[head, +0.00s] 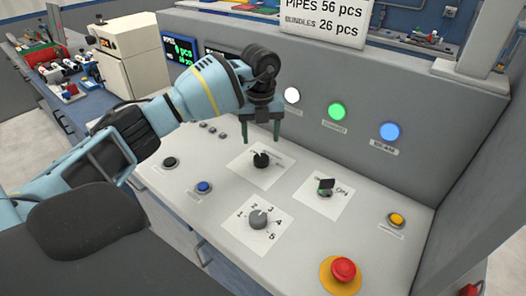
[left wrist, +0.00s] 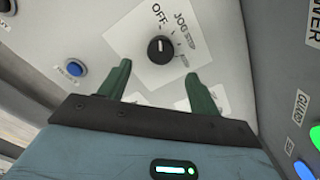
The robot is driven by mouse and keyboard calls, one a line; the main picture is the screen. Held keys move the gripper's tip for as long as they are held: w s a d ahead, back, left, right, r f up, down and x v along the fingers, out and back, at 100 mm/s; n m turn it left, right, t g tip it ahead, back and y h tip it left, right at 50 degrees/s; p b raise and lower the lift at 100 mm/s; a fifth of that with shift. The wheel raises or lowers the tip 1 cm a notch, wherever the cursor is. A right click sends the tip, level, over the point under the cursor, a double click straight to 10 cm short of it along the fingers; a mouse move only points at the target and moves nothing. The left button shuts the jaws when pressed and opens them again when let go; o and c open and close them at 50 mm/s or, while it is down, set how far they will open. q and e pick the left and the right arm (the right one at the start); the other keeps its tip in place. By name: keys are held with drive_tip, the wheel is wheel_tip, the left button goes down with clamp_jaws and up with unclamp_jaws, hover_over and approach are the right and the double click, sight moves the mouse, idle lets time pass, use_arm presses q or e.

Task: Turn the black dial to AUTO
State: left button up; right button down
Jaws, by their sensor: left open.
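The black dial (head: 261,160) sits on a white label plate (head: 246,168) on the grey sloped panel. In the left wrist view the dial (left wrist: 161,50) shows a light mark pointing up, towards the word OFF. JOG is readable beside it; the other markings are too small or hidden, and I cannot read AUTO. My left gripper (head: 261,138) is open and empty, just above the dial. In the left wrist view its two green fingers (left wrist: 154,72) stand apart, short of the dial, with no visible contact. My right gripper is not in view.
A grey numbered dial (head: 258,219) and a key-like switch (head: 325,188) are close by. A blue button (head: 204,187), a yellow button (head: 397,219) and a red emergency knob (head: 343,269) stand on the panel. The upright wall with lamps (head: 337,111) rises behind.

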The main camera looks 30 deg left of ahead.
sight(261, 157)
use_arm(q)
wheel_tip(261, 157, down, 7)
drive_tip(key=shift+w+f, duration=0.1)
drive_tip(key=shift+f, duration=0.1)
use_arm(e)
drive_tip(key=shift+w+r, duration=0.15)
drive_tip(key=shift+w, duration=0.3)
use_arm(q)
drive_tip(key=shift+c, duration=0.4)
drive_tip(key=c, duration=0.9)
